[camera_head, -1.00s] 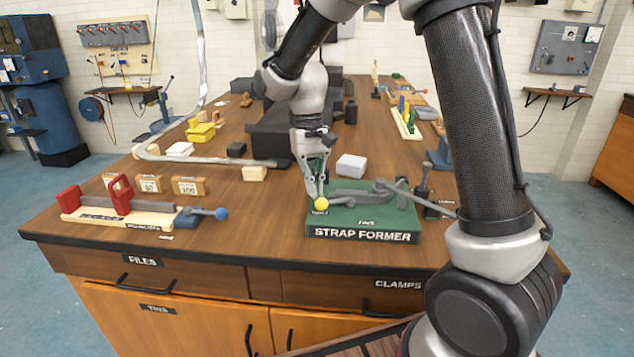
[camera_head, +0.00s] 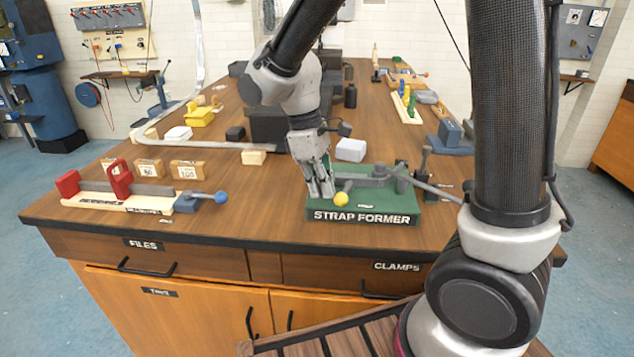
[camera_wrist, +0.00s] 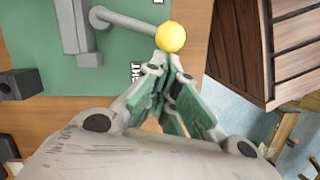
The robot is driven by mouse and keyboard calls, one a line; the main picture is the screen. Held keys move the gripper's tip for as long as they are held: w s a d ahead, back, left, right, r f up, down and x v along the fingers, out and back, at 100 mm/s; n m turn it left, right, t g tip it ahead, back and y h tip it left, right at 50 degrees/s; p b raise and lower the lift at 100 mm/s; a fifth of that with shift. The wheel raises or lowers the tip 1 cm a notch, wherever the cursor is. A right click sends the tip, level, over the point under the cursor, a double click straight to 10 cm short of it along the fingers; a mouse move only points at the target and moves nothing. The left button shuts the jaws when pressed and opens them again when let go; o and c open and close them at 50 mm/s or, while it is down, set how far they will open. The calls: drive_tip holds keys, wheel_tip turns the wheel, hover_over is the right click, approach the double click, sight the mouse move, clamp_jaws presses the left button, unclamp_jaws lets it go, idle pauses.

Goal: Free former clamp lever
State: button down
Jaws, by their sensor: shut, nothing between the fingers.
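The strap former has a green base (camera_head: 318,207) at the bench's front edge, with grey metal parts on top. Its clamp lever ends in a yellow ball knob (camera_head: 341,199), near the front left of the base. In the wrist view the yellow knob (camera_wrist: 171,35) sits at the end of a grey lever arm (camera_wrist: 122,21), just beyond my fingertips. My gripper (camera_head: 325,192) is shut and empty, pointing down just left of the knob. It also shows in the wrist view (camera_wrist: 172,62). I cannot tell whether the fingertips touch the knob.
A long grey handle (camera_head: 430,188) reaches out right from the former. A red-jawed fixture with a blue-knobbed lever (camera_head: 221,197) lies to the left. A white block (camera_head: 351,150) and a dark block (camera_head: 268,127) stand behind.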

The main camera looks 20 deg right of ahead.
drive_tip(key=shift+s+d+n, duration=0.2)
drive_tip(key=shift+s+n, duration=0.25)
drive_tip(key=shift+n, duration=0.15)
drive_tip(key=shift+r, duration=0.1)
drive_tip(key=v, duration=0.9)
drive_tip(key=shift+r, duration=0.35)
drive_tip(key=shift+a, duration=0.1)
drive_tip(key=s+d+r+m+t+y, duration=0.1)
drive_tip(key=s+d+m+t, duration=0.2)
drive_tip(key=s+d+m, duration=0.3)
drive_tip(key=s+d+r+m+t+y, duration=0.1)
drive_tip(key=s+d+r+m+t, duration=0.1)
drive_tip(key=s+d+m, duration=0.3)
drive_tip(key=s+d+t, duration=0.1)
drive_tip(key=s+d, duration=0.2)
drive_tip(key=d, duration=0.3)
drive_tip(key=shift+s+d+r+m, duration=0.2)
drive_tip(key=shift+d+r+m, duration=0.1)
drive_tip(key=shift+d+m, duration=0.1)
